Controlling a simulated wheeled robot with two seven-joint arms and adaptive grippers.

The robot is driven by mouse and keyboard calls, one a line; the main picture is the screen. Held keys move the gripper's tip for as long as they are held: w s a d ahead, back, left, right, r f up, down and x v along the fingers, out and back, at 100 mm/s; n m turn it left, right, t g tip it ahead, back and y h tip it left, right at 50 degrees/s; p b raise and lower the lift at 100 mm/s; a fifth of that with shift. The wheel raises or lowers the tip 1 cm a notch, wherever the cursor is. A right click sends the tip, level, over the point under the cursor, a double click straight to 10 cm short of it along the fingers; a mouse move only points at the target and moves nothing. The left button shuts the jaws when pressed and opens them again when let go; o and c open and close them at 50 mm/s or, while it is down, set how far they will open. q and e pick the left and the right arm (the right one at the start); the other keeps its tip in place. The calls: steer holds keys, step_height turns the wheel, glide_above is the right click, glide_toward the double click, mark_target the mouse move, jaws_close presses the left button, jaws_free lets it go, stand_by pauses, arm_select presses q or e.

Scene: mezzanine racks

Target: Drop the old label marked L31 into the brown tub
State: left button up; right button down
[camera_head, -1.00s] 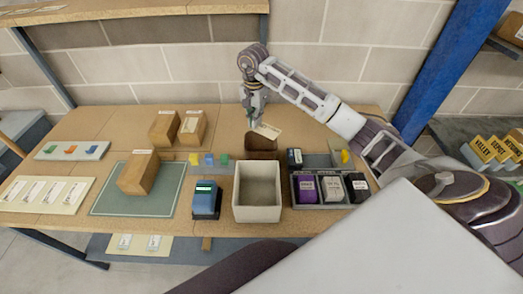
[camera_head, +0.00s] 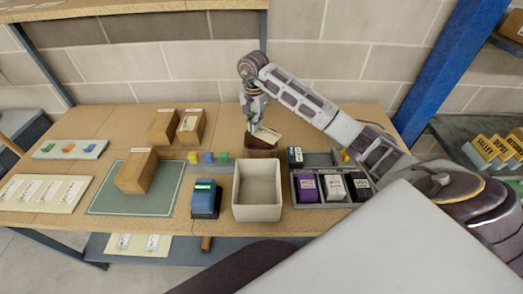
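The brown tub (camera_head: 262,153) stands on the workbench behind an open beige bin. A pale label (camera_head: 268,135) is tilted at the tub's opening and covers part of it; its marking is too small to read. My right gripper (camera_head: 253,127) points down over the tub's left rear side, its fingertips at the label's left edge, and appears shut on it. The label's lower edge seems at about rim height; whether it touches the tub I cannot tell. My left gripper is out of view.
The empty beige bin (camera_head: 257,190) stands in front of the tub. A grey tray (camera_head: 320,200) with purple, white and black boxes is at its right.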

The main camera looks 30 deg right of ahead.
steer(key=shift+f+b, duration=0.55)
steer(key=shift+f, duration=0.85)
steer(key=c, duration=1.6)
jaws_free()
steer(key=shift+o, duration=0.2)
steer(key=shift+r, duration=0.15)
step_height(320, 180, up, 12)
steer(key=shift+f, duration=0.2)
